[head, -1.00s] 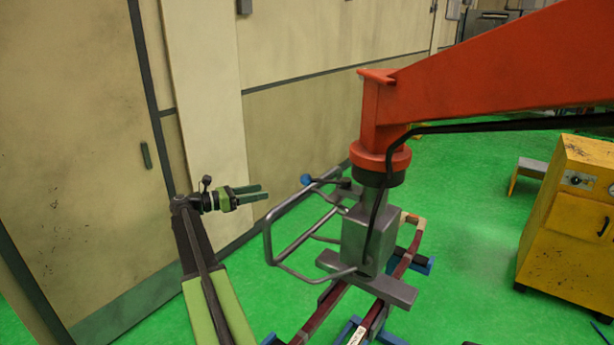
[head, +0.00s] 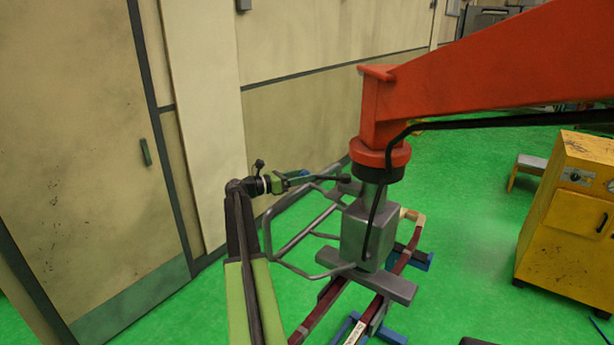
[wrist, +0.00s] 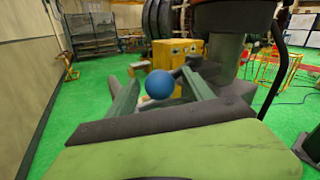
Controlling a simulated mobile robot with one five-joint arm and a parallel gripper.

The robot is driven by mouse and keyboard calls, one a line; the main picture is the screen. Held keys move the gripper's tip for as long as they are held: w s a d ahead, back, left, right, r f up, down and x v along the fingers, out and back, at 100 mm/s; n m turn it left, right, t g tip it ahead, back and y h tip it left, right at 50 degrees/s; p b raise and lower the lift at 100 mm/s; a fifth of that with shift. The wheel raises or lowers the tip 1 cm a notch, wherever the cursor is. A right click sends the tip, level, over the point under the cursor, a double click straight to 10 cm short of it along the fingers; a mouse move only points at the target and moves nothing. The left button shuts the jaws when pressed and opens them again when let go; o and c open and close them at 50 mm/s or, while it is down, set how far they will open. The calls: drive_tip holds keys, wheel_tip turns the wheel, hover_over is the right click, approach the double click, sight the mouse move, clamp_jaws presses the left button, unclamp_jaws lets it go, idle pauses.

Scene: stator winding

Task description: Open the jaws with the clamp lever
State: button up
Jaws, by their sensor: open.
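The clamp lever is a dark bar (head: 338,179) with a blue ball knob (wrist: 159,85) on its end, at the top of the grey clamp head (head: 368,238). My gripper (head: 302,178) is open, its green fingers reaching right at knob height. In the wrist view the knob sits between the two fingers, with gaps visible on both sides. In the head view the fingers largely hide the knob. The clamp's jaws (head: 375,284) are at the bottom of the head, over dark red coil bars (head: 325,305); whether they grip is unclear.
A bent grey tube handle (head: 290,238) sticks out left of the clamp head, just below my gripper. The orange hoist arm (head: 460,75) stands above and right. A wall (head: 300,120) is behind, and a yellow cabinet (head: 565,220) at right.

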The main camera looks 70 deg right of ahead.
drive_tip(key=shift+s+d, duration=0.45)
drive_tip(key=shift+c, duration=0.2)
clamp_jaws()
